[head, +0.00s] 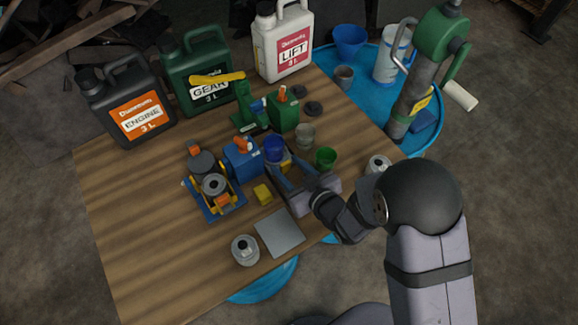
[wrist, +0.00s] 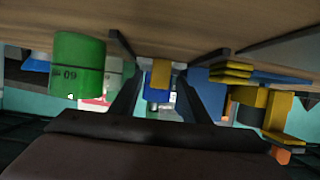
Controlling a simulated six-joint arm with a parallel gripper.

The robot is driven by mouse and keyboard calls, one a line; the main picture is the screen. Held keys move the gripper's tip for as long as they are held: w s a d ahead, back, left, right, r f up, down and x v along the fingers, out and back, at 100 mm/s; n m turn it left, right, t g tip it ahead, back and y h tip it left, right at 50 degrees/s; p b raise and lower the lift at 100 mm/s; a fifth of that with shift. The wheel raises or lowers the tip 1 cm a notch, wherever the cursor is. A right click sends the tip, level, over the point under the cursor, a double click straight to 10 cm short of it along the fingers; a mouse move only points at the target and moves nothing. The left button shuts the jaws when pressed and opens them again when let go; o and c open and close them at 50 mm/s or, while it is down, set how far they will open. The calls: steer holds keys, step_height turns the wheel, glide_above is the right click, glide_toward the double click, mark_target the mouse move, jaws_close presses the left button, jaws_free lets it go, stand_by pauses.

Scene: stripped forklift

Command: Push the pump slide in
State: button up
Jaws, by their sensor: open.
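My gripper (head: 283,174) is open and low over the table, its fingers pointing toward the back. In the wrist view the picture is upside down, and the two dark fingers (wrist: 158,62) stand apart. A small yellow piece (wrist: 161,74) shows between them, with a blue part (wrist: 157,96) beyond it. In the head view, a blue round cup-like part (head: 275,147) is just ahead of the fingertips. Contact cannot be told. I cannot tell which part is the pump slide.
A green cup (head: 326,158) stands right of the fingers; it also shows in the wrist view (wrist: 78,66). A blue box (head: 242,160) and a blue-yellow assembly (head: 213,190) are left. A grey plate (head: 280,233) and can (head: 245,250) lie in front. Large jugs (head: 126,100) line the back.

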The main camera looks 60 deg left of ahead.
mark_target(279, 156)
jaws_close()
steer(key=a+b, duration=0.2)
steer(key=a, duration=0.2)
steer(key=shift+a+f, duration=0.1)
steer(key=shift+a, duration=0.2)
steer(key=shift+r, duration=0.25)
steer(key=shift+a, duration=0.1)
jaws_free()
steer(key=shift+a+f, duration=0.1)
steer(key=shift+a, duration=0.05)
steer(key=shift+d, duration=0.3)
